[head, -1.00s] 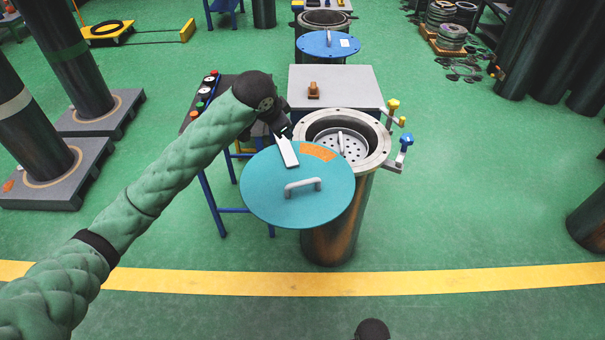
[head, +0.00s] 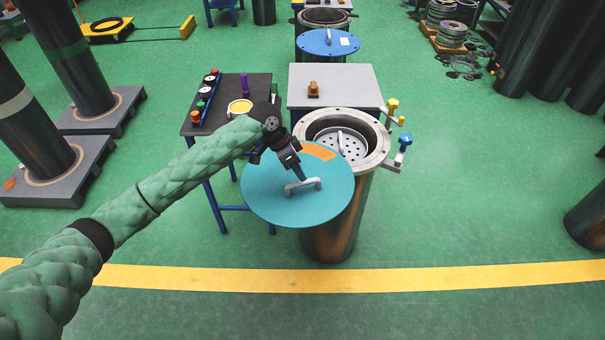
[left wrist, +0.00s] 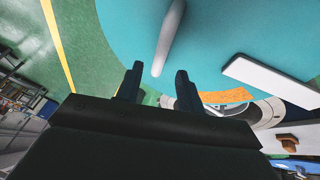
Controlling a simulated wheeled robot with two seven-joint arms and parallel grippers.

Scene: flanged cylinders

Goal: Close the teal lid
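The teal lid (head: 268,203) is a round disc with a pale bar handle (head: 313,184) and an orange patch (head: 318,151). It is swung out to the front left of the flanged cylinder (head: 336,238), leaving the mouth exposed. A perforated plate (head: 349,149) shows inside the flange ring (head: 378,157). My left gripper (head: 298,177) is over the lid, pointing down at the handle. In the left wrist view its two fingers (left wrist: 159,70) are apart, with the handle (left wrist: 170,35) just beyond their tips. Contact cannot be told. My right gripper is not in view.
Behind the cylinder is a grey-topped box (head: 335,80). A dark table (head: 222,124) at left holds buttons, a yellow-topped can (head: 240,106) and a purple item. Coloured clamps (head: 403,140) stick out right of the flange. Green floor in front is clear.

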